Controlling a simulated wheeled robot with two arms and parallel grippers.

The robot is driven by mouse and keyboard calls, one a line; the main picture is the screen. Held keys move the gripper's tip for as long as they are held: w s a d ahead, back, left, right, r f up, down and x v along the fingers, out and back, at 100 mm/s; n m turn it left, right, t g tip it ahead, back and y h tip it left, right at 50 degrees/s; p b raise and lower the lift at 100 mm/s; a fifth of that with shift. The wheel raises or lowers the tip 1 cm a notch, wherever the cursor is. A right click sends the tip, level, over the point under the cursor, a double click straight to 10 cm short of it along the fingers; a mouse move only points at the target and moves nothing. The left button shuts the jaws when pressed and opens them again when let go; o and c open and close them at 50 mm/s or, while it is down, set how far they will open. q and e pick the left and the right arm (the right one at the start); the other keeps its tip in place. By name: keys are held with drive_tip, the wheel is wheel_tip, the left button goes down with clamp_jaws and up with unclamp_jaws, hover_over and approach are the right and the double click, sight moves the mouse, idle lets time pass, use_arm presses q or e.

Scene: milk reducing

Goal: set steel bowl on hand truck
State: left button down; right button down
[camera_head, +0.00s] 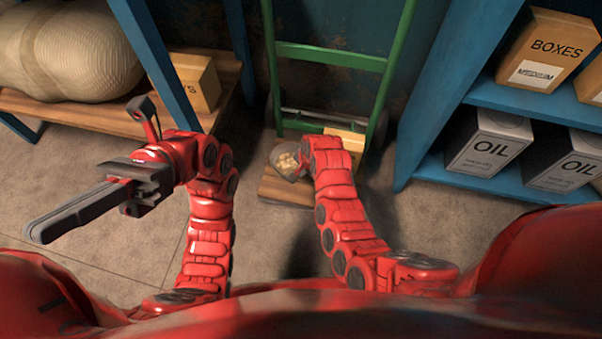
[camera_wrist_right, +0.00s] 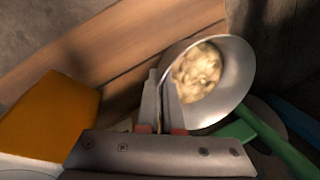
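The steel bowl (camera_head: 280,169), holding pale lumpy contents, is at the left part of the green hand truck (camera_head: 329,55), over its wooden base (camera_head: 283,190). It also shows in the right wrist view (camera_wrist_right: 236,72), with wood planks beside and below it. I cannot tell whether it touches the base. My right gripper (camera_wrist_right: 160,82) has its fingers close together on the bowl's near rim, one finger inside and one outside. In the head view the right arm hides its fingers. My left gripper (camera_head: 42,233) is empty, off to the left; its fingers appear as one bar.
An orange-yellow box (camera_wrist_right: 48,118) sits on the hand truck's base beside the bowl. A wooden shelf with a sack (camera_head: 68,50) and a box (camera_head: 197,82) is at left. A blue shelf with oil cans (camera_head: 488,141) and boxes (camera_head: 545,50) is at right.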

drive_tip(key=shift+f, duration=0.2)
use_arm(q)
drive_tip(key=shift+s+a+t, duration=0.35)
drive_tip(key=shift+t, duration=0.15)
use_arm(e)
drive_tip(key=c, duration=1.1)
unclamp_jaws()
drive_tip(key=shift+f, duration=0.1)
